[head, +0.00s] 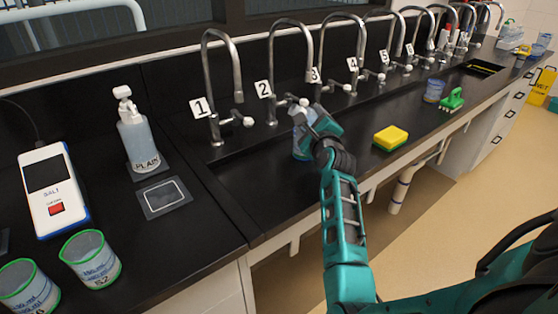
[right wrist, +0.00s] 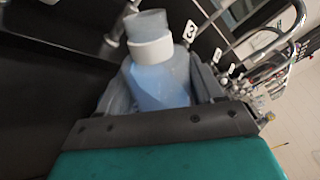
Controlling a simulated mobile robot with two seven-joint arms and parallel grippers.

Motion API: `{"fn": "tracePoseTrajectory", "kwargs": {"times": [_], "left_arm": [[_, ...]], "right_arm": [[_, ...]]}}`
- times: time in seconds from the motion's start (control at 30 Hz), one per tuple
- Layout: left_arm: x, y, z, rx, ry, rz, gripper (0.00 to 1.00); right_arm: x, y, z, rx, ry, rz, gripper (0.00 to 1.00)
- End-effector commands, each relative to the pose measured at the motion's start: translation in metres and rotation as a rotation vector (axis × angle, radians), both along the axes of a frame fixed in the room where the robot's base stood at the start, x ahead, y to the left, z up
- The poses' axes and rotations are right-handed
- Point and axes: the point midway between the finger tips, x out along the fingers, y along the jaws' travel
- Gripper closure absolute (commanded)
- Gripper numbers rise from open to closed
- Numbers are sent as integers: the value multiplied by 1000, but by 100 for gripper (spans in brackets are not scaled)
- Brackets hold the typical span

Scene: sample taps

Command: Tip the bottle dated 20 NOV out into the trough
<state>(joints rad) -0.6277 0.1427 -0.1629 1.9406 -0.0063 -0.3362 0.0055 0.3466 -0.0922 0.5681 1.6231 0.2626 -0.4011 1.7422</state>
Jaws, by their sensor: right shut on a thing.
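My right gripper (head: 318,125) is shut on a translucent bottle (head: 301,147) with pale blue contents, in front of taps 2 and 3. In the right wrist view the bottle (right wrist: 160,83) stands between the fingers, its white collar and clear neck pointing up in the picture. No date can be read on it, and the gripper hides part of it. The black trough (head: 255,170) runs along below the row of numbered taps. The bottle is in front of or over it; its height above the surface is unclear. My left gripper is not in view.
Curved taps (head: 275,70) stand close behind the bottle. A yellow sponge (head: 391,138), a green brush (head: 452,100) and a blue cup (head: 434,91) lie to the right. A pump bottle (head: 136,135), a salt meter (head: 54,190) and green-rimmed beakers (head: 91,260) stand left.

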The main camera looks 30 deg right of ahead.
Motion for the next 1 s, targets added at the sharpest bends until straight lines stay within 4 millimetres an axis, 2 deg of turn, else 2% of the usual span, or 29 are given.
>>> {"fn": "tracePoseTrajectory", "kwargs": {"times": [1.0], "left_arm": [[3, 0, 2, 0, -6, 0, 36]], "right_arm": [[-1, -3, 4, -127, 57, 0, 72]]}}
